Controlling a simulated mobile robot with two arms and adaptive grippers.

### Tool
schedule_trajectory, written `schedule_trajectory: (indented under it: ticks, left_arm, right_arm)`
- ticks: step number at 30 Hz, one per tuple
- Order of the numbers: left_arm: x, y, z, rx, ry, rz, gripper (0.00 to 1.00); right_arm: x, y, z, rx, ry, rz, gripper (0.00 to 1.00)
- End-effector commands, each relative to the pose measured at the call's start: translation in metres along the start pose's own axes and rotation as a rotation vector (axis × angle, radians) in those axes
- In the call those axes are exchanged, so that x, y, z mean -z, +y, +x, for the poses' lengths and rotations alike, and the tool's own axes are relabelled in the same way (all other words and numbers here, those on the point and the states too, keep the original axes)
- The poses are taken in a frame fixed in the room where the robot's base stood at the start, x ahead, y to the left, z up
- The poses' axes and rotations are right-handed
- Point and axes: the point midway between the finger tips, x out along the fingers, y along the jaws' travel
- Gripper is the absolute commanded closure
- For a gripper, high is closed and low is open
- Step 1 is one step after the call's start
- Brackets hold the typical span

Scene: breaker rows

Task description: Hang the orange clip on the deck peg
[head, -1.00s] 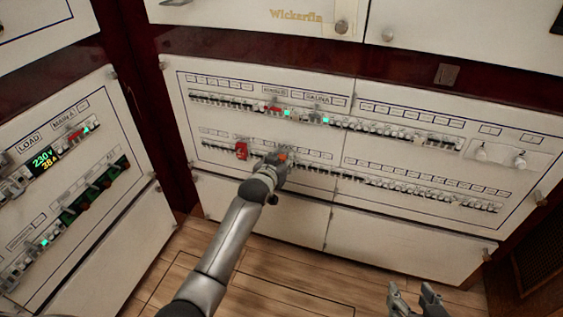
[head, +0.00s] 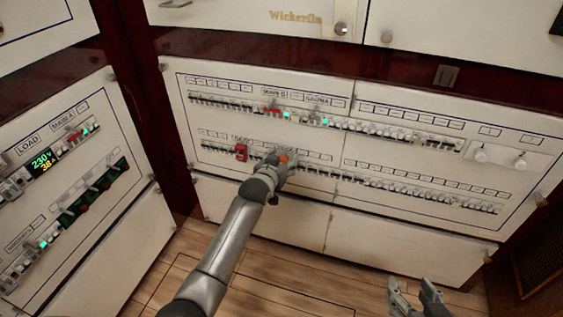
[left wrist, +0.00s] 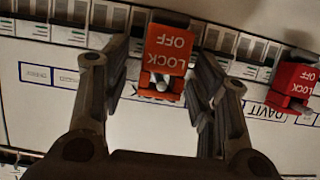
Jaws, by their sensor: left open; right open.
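The orange clip (left wrist: 168,60), marked LOCK OFF, sits on the lower breaker row and looks upside down in the left wrist view. In the head view only a small orange patch of the clip (head: 283,158) shows beyond my left gripper (head: 277,160). The left wrist view shows my left gripper (left wrist: 162,68) open, with one finger on each side of the clip and gaps between. My right gripper (head: 416,287) is open and empty, low at the bottom right. Two pegs (head: 481,154) (head: 520,162) stand on the right part of the panel; their labels are too small to read.
A red clip (head: 241,152) sits on the same lower row, left of my left gripper; it also shows in the left wrist view (left wrist: 293,82). Breaker rows (head: 400,135) run across the panel. A side panel (head: 60,190) with displays stands at the left. The wooden floor (head: 290,285) is clear.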

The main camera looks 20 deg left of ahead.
Motion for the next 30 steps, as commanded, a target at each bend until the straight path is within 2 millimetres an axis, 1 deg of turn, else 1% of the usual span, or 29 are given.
schedule_trajectory:
  ticks: [5,8,24,30]
  left_arm:
    - [0.000,0.000,-0.006,0.000,0.001,0.000,0.46]
    - [-0.001,0.000,-0.016,0.000,0.000,0.000,0.46]
    - [0.000,0.000,-0.093,0.000,0.001,0.000,0.46]
    - [0.000,0.000,-0.113,0.000,0.000,0.000,0.46]
  right_arm:
    - [0.001,0.001,0.000,-0.001,0.003,0.001,0.50]
    - [0.001,0.001,0.000,-0.001,0.002,0.000,0.50]
    - [0.000,0.001,0.000,-0.001,0.000,-0.001,0.50]
    - [-0.001,0.001,0.000,-0.001,0.000,-0.001,0.50]
